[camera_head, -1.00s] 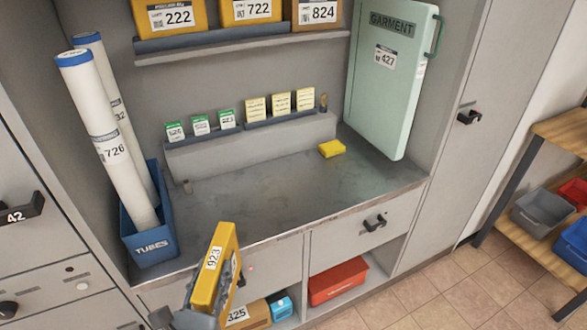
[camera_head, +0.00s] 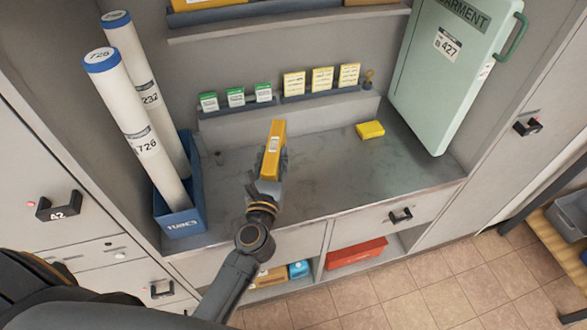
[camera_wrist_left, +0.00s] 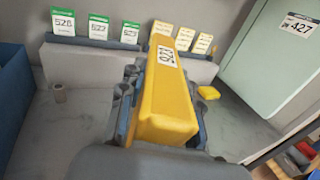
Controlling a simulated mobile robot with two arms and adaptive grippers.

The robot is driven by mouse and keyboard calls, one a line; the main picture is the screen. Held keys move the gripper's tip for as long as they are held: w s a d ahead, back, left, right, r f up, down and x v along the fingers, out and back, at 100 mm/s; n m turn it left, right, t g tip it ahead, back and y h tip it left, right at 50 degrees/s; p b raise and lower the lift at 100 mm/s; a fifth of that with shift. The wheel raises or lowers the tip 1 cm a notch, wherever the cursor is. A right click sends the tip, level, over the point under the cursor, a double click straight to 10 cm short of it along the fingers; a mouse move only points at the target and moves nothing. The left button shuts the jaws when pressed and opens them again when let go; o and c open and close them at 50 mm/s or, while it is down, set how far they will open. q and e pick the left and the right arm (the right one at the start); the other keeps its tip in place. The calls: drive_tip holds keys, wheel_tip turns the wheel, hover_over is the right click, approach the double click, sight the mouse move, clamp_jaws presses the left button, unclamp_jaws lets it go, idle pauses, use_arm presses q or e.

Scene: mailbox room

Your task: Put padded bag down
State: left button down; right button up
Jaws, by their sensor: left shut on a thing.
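The yellow padded bag (camera_head: 274,145) is held by my left gripper (camera_head: 268,180), over the grey counter (camera_head: 330,185) in the head view. In the left wrist view the bag (camera_wrist_left: 165,105) stands between the two fingers of the gripper (camera_wrist_left: 160,115), with a white label numbered 923 on it. The fingers press on its sides. I cannot tell whether its underside touches the counter. My right gripper is in neither view.
A blue tubes bin (camera_head: 180,220) with two white tubes stands at the left. Small green and yellow cards line a raised ledge (camera_head: 290,115) at the back. A small yellow block (camera_head: 370,129) lies on the right, near the green garment case (camera_head: 445,70). The middle counter is clear.

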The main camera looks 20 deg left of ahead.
use_arm(q)
drive_tip(key=w+d+f+b, duration=0.2)
drive_tip(key=w+f+b, duration=0.1)
drive_tip(key=f, duration=0.6)
drive_tip(key=shift+w+d+f, duration=0.15)
drive_tip(key=shift+w+d, duration=0.2)
drive_tip(key=shift+w, duration=0.55)
drive_tip(key=shift+f+b, duration=0.15)
drive_tip(key=shift+b, duration=0.25)
drive_tip(key=c, duration=0.9)
unclamp_jaws()
drive_tip(key=shift+c, duration=0.2)
